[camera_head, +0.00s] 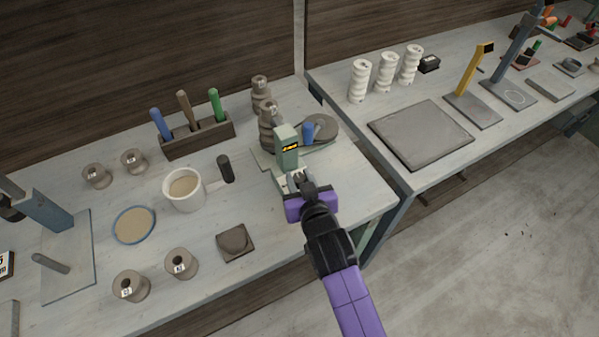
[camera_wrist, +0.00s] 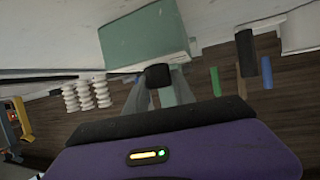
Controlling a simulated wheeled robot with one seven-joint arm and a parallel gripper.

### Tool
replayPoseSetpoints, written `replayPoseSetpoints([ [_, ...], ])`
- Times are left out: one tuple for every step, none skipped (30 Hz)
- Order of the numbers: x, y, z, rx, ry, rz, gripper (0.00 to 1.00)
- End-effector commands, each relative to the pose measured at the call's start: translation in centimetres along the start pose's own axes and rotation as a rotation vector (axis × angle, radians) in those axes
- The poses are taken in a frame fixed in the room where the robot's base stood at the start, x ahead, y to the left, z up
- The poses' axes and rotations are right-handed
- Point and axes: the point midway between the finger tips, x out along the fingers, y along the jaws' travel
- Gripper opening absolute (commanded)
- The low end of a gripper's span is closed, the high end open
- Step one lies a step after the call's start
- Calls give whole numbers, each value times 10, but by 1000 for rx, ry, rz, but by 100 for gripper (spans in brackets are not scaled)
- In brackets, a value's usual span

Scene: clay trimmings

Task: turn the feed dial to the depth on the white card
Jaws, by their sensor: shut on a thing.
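A pale green machine (camera_head: 287,150) stands near the right end of the left bench, with a small orange-lit display too small to read. My gripper (camera_head: 299,178) is at its near side. In the wrist view the fingers are shut on a small dark knob, seemingly the feed dial (camera_wrist: 158,75), in front of the green housing (camera_wrist: 145,38). The dial's markings are hidden. A white card (camera_head: 5,264) with coloured print is cut off at the left edge; I cannot tell whether it is the depth card.
A wooden rack (camera_head: 198,138) holds blue, brown and green handled tools. A second bench with white stacks (camera_head: 387,72) is at right.

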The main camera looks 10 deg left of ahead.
Motion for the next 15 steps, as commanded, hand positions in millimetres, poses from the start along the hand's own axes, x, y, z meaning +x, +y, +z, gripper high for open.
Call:
replayPoseSetpoints([
  [0, -3, 1, 5, -1, 22, 0],
  [0, -3, 2, 13, -1, 37, 0],
  [1, -3, 2, 21, -1, 59, 0],
  [1, -3, 3, 29, -1, 74, 0],
  [1, -3, 4, 35, -1, 89, 0],
  [2, -3, 4, 43, -1, 110, 0],
  [2, -3, 4, 50, 1, 125, 0],
  [2, -2, 4, 56, 0, 139, 0],
  [2, -3, 4, 64, 1, 157, 0],
  [2, -3, 4, 70, 1, 170, 0],
  [2, -3, 4, 75, 1, 183, 0],
  [2, -3, 5, 82, 1, 200, 0],
  [2, -2, 5, 89, 0, 213, 0],
  [2, -2, 5, 93, 1, 224, 0],
  [2, -2, 4, 100, 1, 239, 0],
])
